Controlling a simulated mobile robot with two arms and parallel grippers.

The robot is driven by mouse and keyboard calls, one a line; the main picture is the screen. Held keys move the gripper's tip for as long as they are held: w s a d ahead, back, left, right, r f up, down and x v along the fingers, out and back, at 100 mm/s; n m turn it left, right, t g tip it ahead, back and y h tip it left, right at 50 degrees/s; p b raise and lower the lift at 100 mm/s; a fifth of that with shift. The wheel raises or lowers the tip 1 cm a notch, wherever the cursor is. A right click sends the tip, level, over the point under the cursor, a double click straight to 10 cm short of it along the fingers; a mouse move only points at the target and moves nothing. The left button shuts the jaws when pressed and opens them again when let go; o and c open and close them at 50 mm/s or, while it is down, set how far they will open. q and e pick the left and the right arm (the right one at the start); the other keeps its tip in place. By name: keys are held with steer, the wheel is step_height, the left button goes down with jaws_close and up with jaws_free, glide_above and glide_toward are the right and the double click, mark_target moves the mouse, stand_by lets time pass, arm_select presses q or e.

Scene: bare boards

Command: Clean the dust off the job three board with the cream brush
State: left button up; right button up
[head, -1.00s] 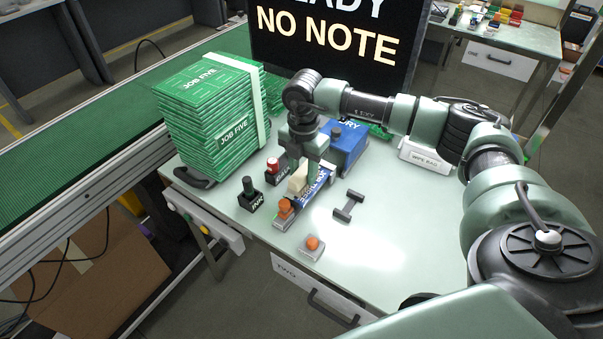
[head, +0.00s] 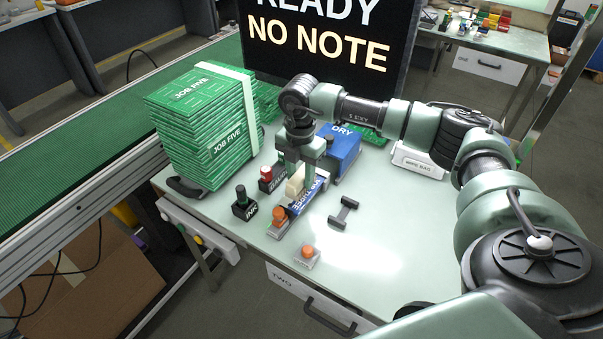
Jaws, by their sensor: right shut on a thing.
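My right gripper (head: 301,172) points down over the middle of the table (head: 385,240), among small tools. It is shut on a cream block (head: 294,187), which looks like the cream brush; the fingers partly hide it, and I cannot tell whether it is clear of what lies below. A blue lettered piece (head: 311,194) is right beside it. I cannot make out a board marked job three. Green boards show partly behind the blue dry box (head: 340,152) and behind the tall strapped stack (head: 205,125), which reads JOB FIVE. My left gripper is not in view.
A black ink stamp (head: 243,204), a red-topped block (head: 268,180) and two orange-knobbed pieces (head: 279,214) (head: 307,255) stand near the gripper. A dark bar-shaped piece (head: 343,213) lies right of it. A white pad box (head: 418,160) is farther right.

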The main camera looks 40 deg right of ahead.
steer(key=shift+s+a+p, duration=0.15)
steer(key=shift+s+a, duration=0.1)
steer(key=shift+a, duration=0.35)
steer(key=shift+s+a+p, duration=0.15)
steer(key=shift+s+a, duration=0.1)
steer(key=shift+a, duration=0.3)
steer(key=shift+w+d, duration=0.1)
steer(key=shift+d, duration=0.05)
steer(key=shift+w+d+b, duration=0.2)
steer(key=shift+w+d, duration=0.05)
steer(key=shift+d, duration=0.4)
steer(key=shift+w+d+b, duration=0.2)
steer(key=shift+w+d, duration=0.05)
steer(key=shift+d, duration=0.4)
steer(key=shift+a, duration=0.1)
steer(key=shift+s+a+r+p, duration=0.1)
steer(key=shift+s+a+p, duration=0.3)
steer(key=shift+a, duration=0.35)
steer(key=shift+s+a, duration=0.15)
steer(key=shift+a, duration=0.45)
